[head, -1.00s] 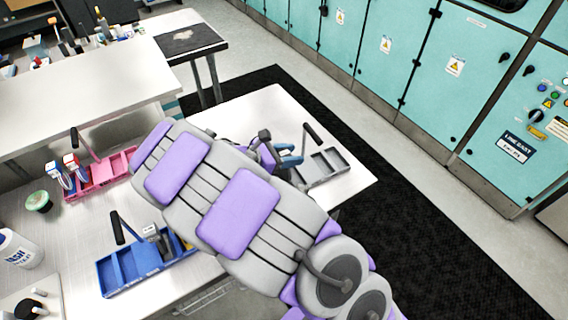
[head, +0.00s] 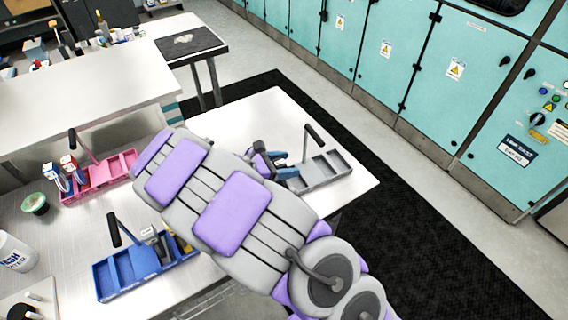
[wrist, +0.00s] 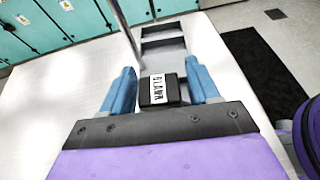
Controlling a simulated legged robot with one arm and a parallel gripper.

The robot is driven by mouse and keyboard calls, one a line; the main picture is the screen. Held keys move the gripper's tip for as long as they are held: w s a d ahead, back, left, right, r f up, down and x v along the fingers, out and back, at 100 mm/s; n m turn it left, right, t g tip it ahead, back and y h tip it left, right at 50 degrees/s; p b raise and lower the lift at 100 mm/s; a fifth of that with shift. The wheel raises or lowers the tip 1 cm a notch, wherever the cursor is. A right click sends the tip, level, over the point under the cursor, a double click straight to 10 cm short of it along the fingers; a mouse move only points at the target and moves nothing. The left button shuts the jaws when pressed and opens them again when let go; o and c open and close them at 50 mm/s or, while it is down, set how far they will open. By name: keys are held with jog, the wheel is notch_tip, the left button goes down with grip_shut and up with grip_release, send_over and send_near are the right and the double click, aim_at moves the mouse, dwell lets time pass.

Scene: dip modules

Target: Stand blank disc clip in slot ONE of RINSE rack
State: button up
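My gripper (wrist: 163,88) has two blue fingers, one on each side of a small dark clip with a white label (wrist: 158,89). The grey rack (wrist: 165,62) lies just beyond the clip in the wrist view, with open compartments and an upright handle. Whether the clip's lower end is inside a compartment is hidden. No rack name is readable.
A green bowl (head: 35,203) and a white wash container (head: 16,252) are farther left. Bare table surrounds the grey rack.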

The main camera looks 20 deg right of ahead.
jog(key=shift+o, duration=0.5)
jog(key=shift+a, duration=0.1)
jog(key=shift+a+r, duration=0.2)
jog(key=shift+a, duration=0.05)
jog(key=p+v, duration=0.4)
jog(key=v, duration=0.7)
jog(key=s+d+r+m+g+y, duration=0.3)
jog(key=s+d+r+m, duration=0.15)
jog(key=s+d, duration=0.25)
jog(key=s+d+r+m+g+y, duration=0.2)
jog(key=s+d+r+m+g, duration=0.1)
jog(key=s+d+m, duration=0.35)
jog(key=s+a+r+m+t+y, duration=0.1)
jog(key=s+m+y, duration=0.7)
jog(key=s, duration=1)
jog(key=shift+s+a+m+b, duration=0.35)
jog(key=shift+a+m, duration=0.35)
jog(key=shift+a, duration=0.2)
